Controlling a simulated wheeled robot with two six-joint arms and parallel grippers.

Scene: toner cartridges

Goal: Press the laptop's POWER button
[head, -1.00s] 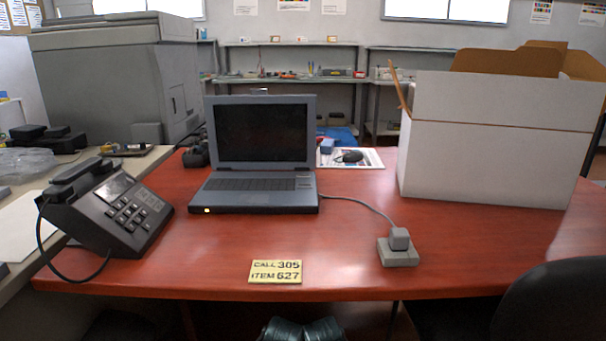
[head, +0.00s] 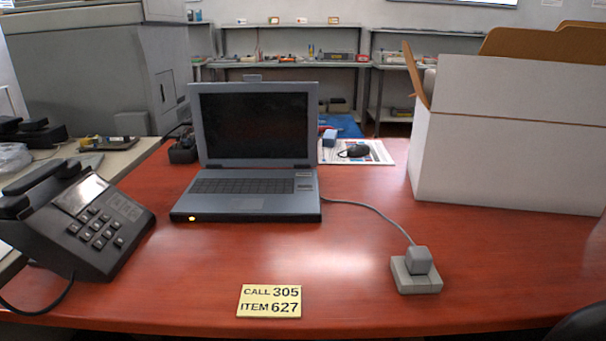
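The grey laptop (head: 250,203) stands open on the red-brown desk in the head view, left of centre. Its screen (head: 254,126) is dark. A small amber light (head: 192,218) glows on its front left edge. A small marked patch (head: 304,184) lies right of the keyboard (head: 243,186); I cannot tell whether it is the POWER button. A cable runs from the laptop's right side to a grey plug (head: 418,261) in a socket block (head: 416,283). Neither of my grippers shows in this view.
A black desk phone (head: 78,222) stands at the left. A yellow note (head: 269,301) reads "CALL 305 ITEM 627" near the front edge. A large open white box (head: 510,145) stands at the right. A mouse (head: 354,151) lies on a paper behind.

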